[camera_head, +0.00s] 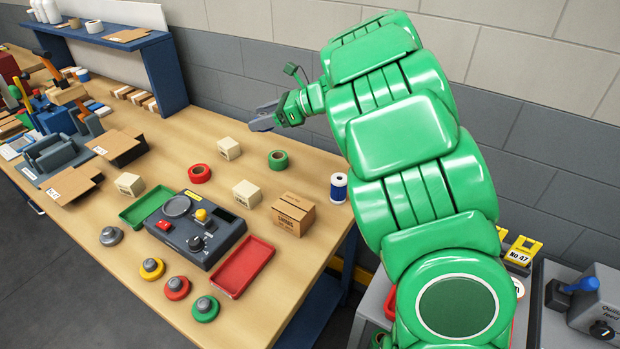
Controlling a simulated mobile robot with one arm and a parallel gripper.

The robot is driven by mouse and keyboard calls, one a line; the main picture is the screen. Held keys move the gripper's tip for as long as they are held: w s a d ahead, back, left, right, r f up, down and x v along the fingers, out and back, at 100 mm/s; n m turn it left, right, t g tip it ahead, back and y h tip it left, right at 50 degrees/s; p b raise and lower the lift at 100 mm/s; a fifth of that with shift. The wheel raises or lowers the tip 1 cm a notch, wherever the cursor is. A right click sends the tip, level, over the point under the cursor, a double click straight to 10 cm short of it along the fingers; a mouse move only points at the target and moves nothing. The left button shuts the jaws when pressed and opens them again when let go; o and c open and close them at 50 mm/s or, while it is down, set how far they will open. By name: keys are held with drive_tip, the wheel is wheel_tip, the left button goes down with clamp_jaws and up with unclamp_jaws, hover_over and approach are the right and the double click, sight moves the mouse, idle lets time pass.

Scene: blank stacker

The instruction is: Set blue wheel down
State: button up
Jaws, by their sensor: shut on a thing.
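My gripper (263,121) is at the end of my green arm, raised above the back part of the wooden workbench (140,260). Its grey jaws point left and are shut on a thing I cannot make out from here. I cannot pick out a blue wheel for certain. A red ring-shaped wheel (200,174) and a green one (277,160) lie flat on the bench below the gripper. A blue and white roll (339,188) stands upright near the bench's right edge.
Small pale boxes (229,148) and a brown carton (293,214) stand on the bench. A dark control box (195,230) sits between a green tray (146,206) and a red tray (242,267). Several round buttons line the front. A blue shelf (165,75) stands behind left.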

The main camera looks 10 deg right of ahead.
drive_tip(key=s+d+n+g, duration=0.1)
drive_tip(key=s+d, duration=0.2)
drive_tip(key=d, duration=0.1)
drive_tip(key=s+d+r+g, duration=0.1)
drive_tip(key=s+d, duration=0.3)
drive_tip(key=s+d+r+n+g, duration=0.1)
drive_tip(key=s+d, duration=0.3)
drive_tip(key=shift+s+n+y, duration=0.2)
drive_tip(key=shift+n+y, duration=0.1)
drive_tip(key=f, duration=0.7)
drive_tip(key=w+f, duration=0.1)
drive_tip(key=f, duration=0.3)
drive_tip(key=shift+f, duration=0.25)
drive_tip(key=w+f, duration=0.1)
drive_tip(key=w, duration=0.1)
drive_tip(key=w+f, duration=0.1)
drive_tip(key=w, duration=0.2)
drive_tip(key=w+f, duration=0.1)
drive_tip(key=w, duration=0.2)
drive_tip(key=shift+d+f, duration=0.2)
drive_tip(key=shift+f, duration=0.1)
drive_tip(key=shift+c, duration=0.7)
hover_over(310, 178)
drive_tip(key=shift+w+f, duration=0.1)
drive_tip(key=shift+f, duration=4.35)
drive_tip(key=o, duration=1.2)
drive_tip(key=shift+o, duration=0.2)
